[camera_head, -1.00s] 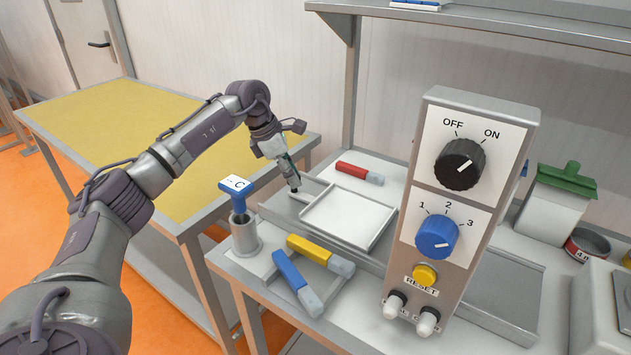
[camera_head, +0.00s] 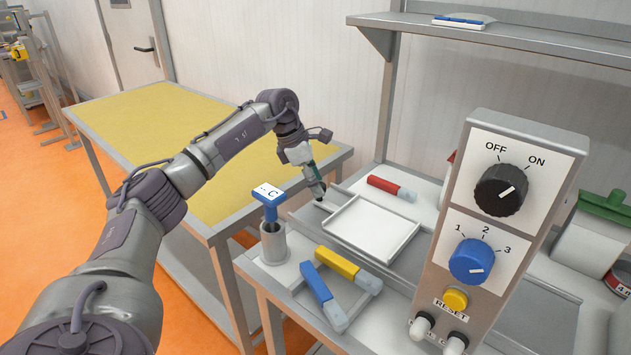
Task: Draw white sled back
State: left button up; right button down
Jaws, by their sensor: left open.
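The white sled (camera_head: 371,229) is a shallow, square white tray with a raised rim, lying on a grey metal track (camera_head: 398,268) on the bench. My left gripper (camera_head: 320,197) points down at the sled's left back end, close to a small handle-like part there. Its fingers are small and dark in the head view, and I cannot tell whether they touch that part. It is open and holds nothing that I can see. My right gripper is not in view.
A blue C-marked tool (camera_head: 268,196) stands in a grey cup (camera_head: 273,243) left of the sled. Blue (camera_head: 318,287), yellow (camera_head: 340,264) and red-handled (camera_head: 385,186) tools lie around it. The control panel (camera_head: 500,220) stands right. A yellow-topped table (camera_head: 170,135) is behind left.

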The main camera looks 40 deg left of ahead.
pick_arm(q)
jog(key=shift+r, duration=0.1)
jog(key=shift+r, duration=0.25)
jog(key=v, duration=1.1)
jog(key=shift+r, duration=0.15)
jog(key=shift+a, duration=0.1)
